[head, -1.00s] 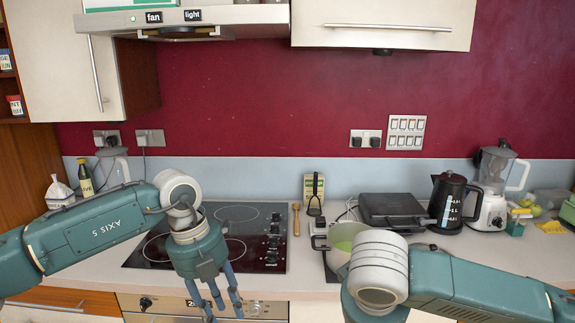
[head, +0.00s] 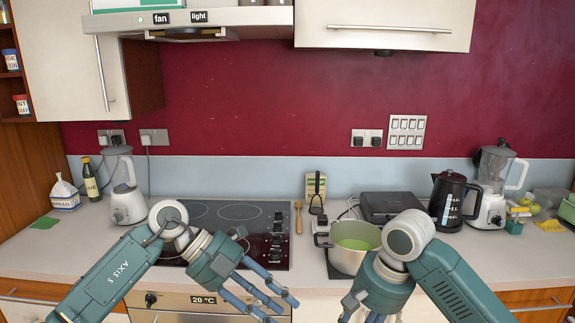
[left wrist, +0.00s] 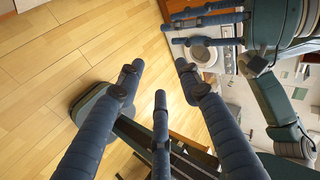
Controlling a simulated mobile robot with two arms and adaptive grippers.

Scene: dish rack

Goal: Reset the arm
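My left gripper (head: 268,293) hangs low in front of the oven, below the counter edge, in the head view. In the left wrist view its blue fingers (left wrist: 157,80) are spread apart with nothing between them, over the wooden floor. My right gripper (head: 362,312) points down at the bottom of the head view, in front of the counter and the pot. Its fingertips are cut off there. Blue fingers at the top of the left wrist view (left wrist: 207,27) appear to be those of my right gripper, spread and empty.
A pot with green contents (head: 352,262) stands on the counter just behind my right gripper. The black hob (head: 232,212) lies behind my left gripper. A kettle (head: 449,202), a black grill (head: 391,206) and blenders (head: 126,203) stand along the back.

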